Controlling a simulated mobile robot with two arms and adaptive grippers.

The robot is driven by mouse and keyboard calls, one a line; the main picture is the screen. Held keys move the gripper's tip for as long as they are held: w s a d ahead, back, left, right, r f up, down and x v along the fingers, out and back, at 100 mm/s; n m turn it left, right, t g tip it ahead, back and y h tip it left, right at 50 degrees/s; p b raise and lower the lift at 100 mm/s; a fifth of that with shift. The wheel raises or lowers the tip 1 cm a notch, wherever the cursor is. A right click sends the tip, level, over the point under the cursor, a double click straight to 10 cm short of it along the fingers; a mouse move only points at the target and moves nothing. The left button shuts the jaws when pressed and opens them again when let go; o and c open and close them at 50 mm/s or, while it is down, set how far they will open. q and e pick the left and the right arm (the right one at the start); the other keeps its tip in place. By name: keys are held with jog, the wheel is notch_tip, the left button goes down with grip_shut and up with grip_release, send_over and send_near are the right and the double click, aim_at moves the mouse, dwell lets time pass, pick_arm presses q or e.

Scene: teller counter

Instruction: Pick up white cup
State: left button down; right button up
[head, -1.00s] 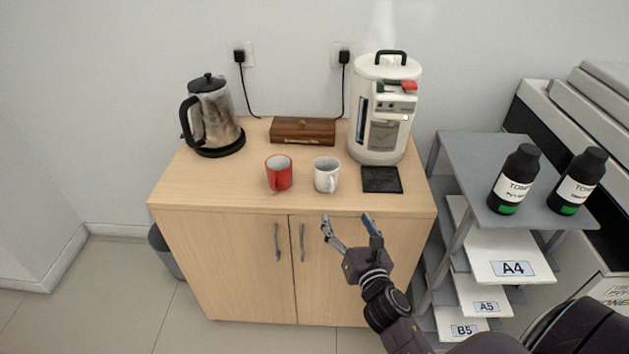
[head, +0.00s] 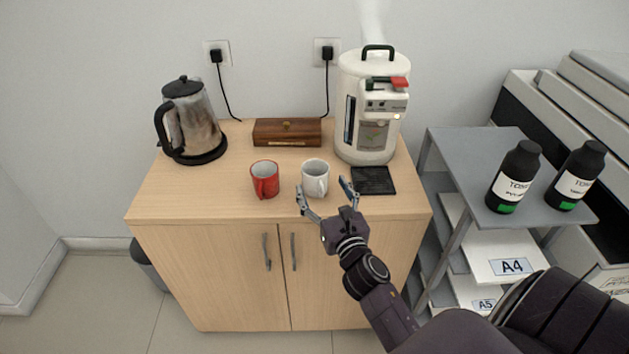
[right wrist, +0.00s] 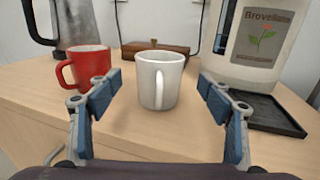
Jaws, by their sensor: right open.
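The white cup (head: 315,176) stands upright on the wooden cabinet top (head: 215,190), near its front edge. In the right wrist view the white cup (right wrist: 158,80) is centred ahead, its handle facing me. My right gripper (head: 323,188) is open and empty, just in front of the cup. In the right wrist view its two blue-padded fingers (right wrist: 160,90) are spread to the left and right of the cup, with gaps on both sides and the cup beyond them. My left gripper is not in view.
A red cup (head: 264,180) stands close to the left of the white cup. A black drip mat (head: 374,181) and a white dispenser (head: 366,115) are to the right. A wooden box (head: 287,132) is behind, and a kettle (head: 190,122) is at the back left.

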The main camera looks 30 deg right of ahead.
aim_at(319, 181)
jog(key=x, duration=0.5)
jog(key=shift+w+r, duration=0.1)
jog(key=shift+w, duration=0.1)
jog(key=c, duration=1.5)
